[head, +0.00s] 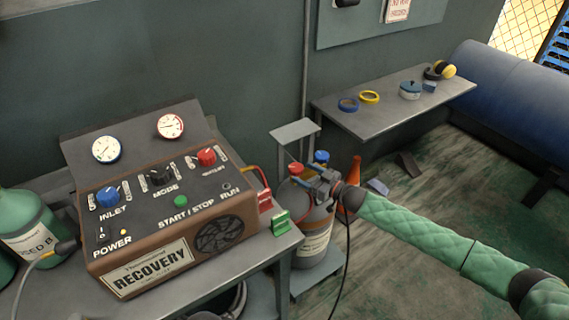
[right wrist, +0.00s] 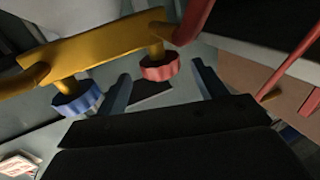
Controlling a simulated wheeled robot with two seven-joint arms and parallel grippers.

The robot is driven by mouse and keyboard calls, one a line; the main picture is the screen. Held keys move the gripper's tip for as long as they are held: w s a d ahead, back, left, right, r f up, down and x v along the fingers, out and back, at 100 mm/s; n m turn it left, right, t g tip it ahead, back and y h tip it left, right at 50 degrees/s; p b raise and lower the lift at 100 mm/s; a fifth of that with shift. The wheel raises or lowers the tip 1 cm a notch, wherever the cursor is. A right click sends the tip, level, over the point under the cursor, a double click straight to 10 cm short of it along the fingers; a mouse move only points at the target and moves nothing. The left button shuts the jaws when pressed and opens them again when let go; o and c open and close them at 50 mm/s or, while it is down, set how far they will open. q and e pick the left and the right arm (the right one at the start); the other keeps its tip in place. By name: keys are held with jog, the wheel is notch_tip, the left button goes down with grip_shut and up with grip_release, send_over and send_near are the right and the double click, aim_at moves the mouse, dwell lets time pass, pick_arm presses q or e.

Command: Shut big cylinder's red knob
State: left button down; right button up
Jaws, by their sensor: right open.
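The big grey cylinder (head: 315,245) stands on a low platform right of the bench. On its top are a red knob (head: 296,168) and a blue knob (head: 321,156). My right gripper (head: 318,178) is at the cylinder's top, close to the knobs. In the right wrist view its two fingers (right wrist: 162,88) are apart, with the red knob (right wrist: 160,68) showing between their tips and not gripped. The blue knob (right wrist: 77,100) lies outside the left finger, and both knobs hang off a yellow valve bar (right wrist: 95,42). My left gripper is not in view.
The recovery machine (head: 160,215) sits on the bench left of the cylinder. A red hose (head: 254,170) runs near the cylinder. An orange cone (head: 355,170) stands behind my right arm. A side table (head: 395,105) holds tape rolls. A green cylinder (head: 28,235) is far left.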

aim_at(291, 164)
jog(key=shift+w+a+r, duration=0.2)
jog(key=shift+w+a, duration=0.1)
jog(key=shift+a, duration=0.1)
jog(key=p+x, duration=0.1)
jog(key=x, duration=0.3)
jog(key=shift+w+a+f, duration=0.1)
jog(key=shift+w+a, duration=0.1)
jog(key=shift+a, duration=0.05)
jog(key=shift+w+a, duration=0.25)
jog(key=shift+a, duration=0.1)
pick_arm(q)
jog(key=shift+s+a+r+g+y, duration=0.15)
jog(key=shift+s+a+r, duration=0.15)
jog(key=shift+a+r, duration=0.25)
jog(key=shift+s+a+r+g+y, duration=0.15)
jog(key=shift+s+a+r, duration=0.15)
jog(key=shift+r, duration=0.35)
pick_arm(e)
jog(key=shift+w+a, duration=0.15)
jog(key=c, duration=1)
